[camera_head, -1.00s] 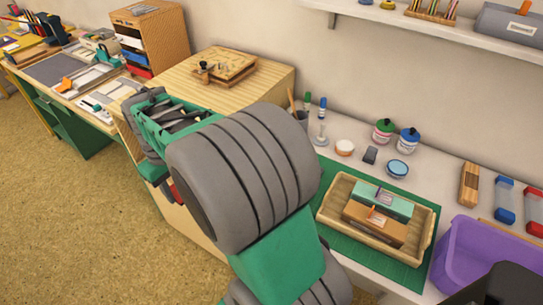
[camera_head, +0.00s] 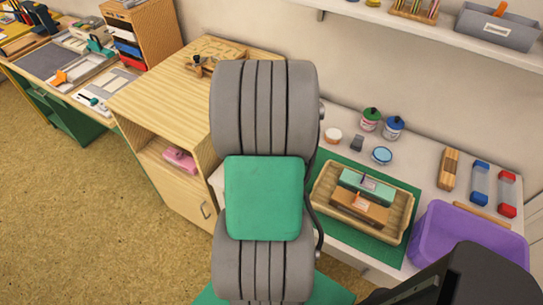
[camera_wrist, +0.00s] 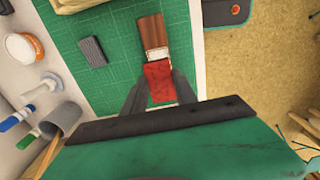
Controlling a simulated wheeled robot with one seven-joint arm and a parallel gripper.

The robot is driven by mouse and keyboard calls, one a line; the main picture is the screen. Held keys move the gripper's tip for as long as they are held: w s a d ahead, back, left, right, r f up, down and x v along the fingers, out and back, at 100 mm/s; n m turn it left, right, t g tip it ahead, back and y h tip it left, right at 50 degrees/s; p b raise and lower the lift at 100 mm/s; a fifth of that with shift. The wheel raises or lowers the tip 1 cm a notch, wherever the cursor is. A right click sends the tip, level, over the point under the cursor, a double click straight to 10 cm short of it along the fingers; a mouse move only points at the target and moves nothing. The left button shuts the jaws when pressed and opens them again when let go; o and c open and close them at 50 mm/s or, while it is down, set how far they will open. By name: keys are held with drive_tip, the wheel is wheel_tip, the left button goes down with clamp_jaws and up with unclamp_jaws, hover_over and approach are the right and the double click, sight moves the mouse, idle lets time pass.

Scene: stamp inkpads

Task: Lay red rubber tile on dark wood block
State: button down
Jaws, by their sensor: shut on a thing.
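In the wrist view, my gripper (camera_wrist: 160,92) is shut on the red rubber tile (camera_wrist: 159,76), with one dark finger on each side of it. Just beyond the tile is the dark wood block (camera_wrist: 151,30), a reddish-brown piece with a pale near end, over the green cutting mat (camera_wrist: 112,20). The tile's far edge meets or overlaps the pale end in the picture; I cannot tell whether they touch. In the head view my arm hides the gripper, tile and block.
A dark grey block (camera_wrist: 93,51) lies left of the wood block on the mat. A cup of pens (camera_wrist: 62,118) stands at the lower left. In the head view, a wooden tray (camera_head: 323,190) with boxes and a purple bin (camera_head: 470,235) stand to the right.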

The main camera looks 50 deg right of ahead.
drive_tip(key=shift+f+b, duration=2.25)
drive_tip(key=shift+f, duration=1.1)
drive_tip(key=c, duration=0.9)
unclamp_jaws()
wheel_tip(320, 180, up, 8)
drive_tip(key=shift+f, duration=0.1)
